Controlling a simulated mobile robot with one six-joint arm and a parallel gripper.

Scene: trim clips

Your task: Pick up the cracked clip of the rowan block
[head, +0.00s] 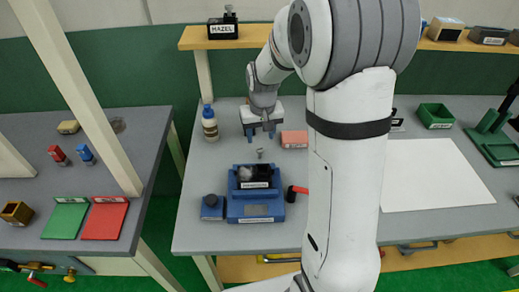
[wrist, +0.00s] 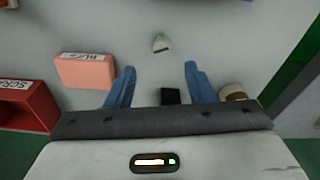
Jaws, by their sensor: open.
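My gripper (head: 262,130) is open above the grey table, with its two blue fingers apart. In the wrist view the open fingers (wrist: 158,80) hold nothing. A small grey clip-like piece (head: 260,153) stands on the table on the near side of my gripper; it also shows in the wrist view (wrist: 160,43), beyond the fingertips. A small black item (wrist: 171,96) shows between the fingers, partly cut off by the gripper body. A pink labelled block (head: 293,139) lies to the right of my gripper. I cannot read a rowan label or see a crack.
A blue fixture (head: 255,207) stands in front, with a red-handled tool (head: 297,192) beside it. A HAZEL block (head: 222,28) sits on the shelf. A red scrap box (wrist: 22,108) shows in the wrist view.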

